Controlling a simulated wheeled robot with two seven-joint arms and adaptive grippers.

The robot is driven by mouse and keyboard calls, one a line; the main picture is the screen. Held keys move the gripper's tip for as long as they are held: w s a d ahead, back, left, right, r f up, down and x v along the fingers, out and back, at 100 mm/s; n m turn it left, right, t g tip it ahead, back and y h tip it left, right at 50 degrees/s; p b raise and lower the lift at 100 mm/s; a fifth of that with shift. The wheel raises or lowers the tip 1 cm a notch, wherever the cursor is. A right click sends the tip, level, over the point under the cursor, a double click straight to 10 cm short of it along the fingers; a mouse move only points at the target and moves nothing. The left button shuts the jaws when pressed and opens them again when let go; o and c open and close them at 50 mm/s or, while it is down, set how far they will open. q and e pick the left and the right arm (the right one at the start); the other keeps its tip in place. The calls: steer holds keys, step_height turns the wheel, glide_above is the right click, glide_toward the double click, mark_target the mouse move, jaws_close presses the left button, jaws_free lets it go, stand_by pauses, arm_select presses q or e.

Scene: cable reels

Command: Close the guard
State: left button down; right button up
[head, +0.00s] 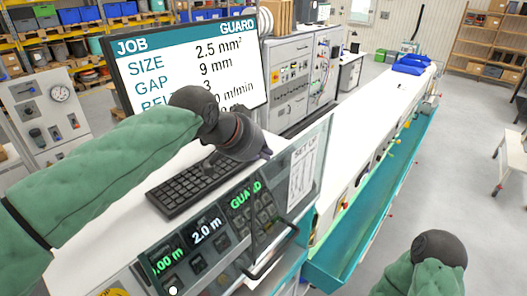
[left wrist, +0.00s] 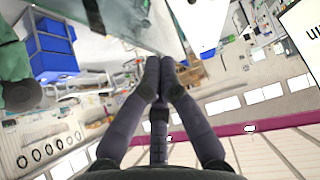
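The guard (head: 318,150) is a clear panel with a "SET UP" sheet on it, at the right end of the machine's control panel in the head view. It stands tilted up, and its black bar handle (head: 272,262) is at its lower left. My left gripper (head: 258,150) is above the keyboard, left of the guard's upper part, and appears apart from it. In the left wrist view its fingers (left wrist: 164,68) are together with nothing visible between them. A clear panel and a dark bar show above them there. My right arm is at lower right; its gripper is hidden.
A monitor (head: 190,60) reading "JOB" and "GUARD" stands behind my left arm. A black keyboard (head: 190,188) lies below it. The control panel (head: 208,235) shows green "GUARD" text. A long white bench with a teal trough (head: 350,245) runs away to the right; blue bins (head: 411,65) are at its far end.

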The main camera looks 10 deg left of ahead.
arm_select(q)
steer(key=shift+f, duration=0.1)
steer(key=b, duration=2.2)
glide_toward(276, 219)
step_height(276, 219, down, 9)
steer(key=w, duration=0.2)
steer(key=shift+d, duration=0.3)
